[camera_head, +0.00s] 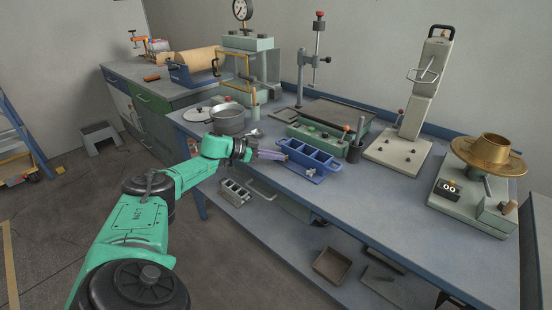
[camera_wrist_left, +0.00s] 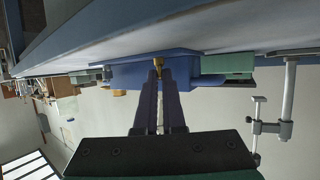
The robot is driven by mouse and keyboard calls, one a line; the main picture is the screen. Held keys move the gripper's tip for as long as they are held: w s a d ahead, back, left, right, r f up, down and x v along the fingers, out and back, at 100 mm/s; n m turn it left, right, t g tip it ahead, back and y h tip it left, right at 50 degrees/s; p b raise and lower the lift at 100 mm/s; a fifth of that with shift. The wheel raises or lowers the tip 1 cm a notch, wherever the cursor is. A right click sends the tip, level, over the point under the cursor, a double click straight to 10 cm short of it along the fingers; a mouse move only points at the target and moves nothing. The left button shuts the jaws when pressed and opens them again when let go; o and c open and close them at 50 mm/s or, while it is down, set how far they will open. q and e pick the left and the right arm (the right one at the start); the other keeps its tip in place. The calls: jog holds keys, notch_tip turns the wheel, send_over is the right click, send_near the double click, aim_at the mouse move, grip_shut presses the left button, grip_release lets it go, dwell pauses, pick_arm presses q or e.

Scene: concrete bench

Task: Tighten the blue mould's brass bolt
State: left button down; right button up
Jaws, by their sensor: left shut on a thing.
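The blue mould (camera_head: 314,163) is an open blue block with several compartments, standing near the front edge of the bench. It also shows behind the fingertips in the left wrist view (camera_wrist_left: 125,76). My left gripper (camera_head: 284,155) reaches in from the left to the mould's left end. In the left wrist view its two fingers (camera_wrist_left: 160,72) are shut on the small brass bolt (camera_wrist_left: 158,63), which shows between the tips against the mould. The bolt's far part is hidden. My right gripper is in neither view.
A grey pot (camera_head: 228,120) stands left of the mould, behind my left wrist. The bench front (camera_head: 375,215) right of the mould is clear.

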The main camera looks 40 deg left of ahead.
pick_arm(q)
jog(key=c, duration=1.3)
grip_release()
jog(key=b+v, duration=0.1)
jog(key=v, duration=1.3)
jog(key=shift+s, duration=0.25)
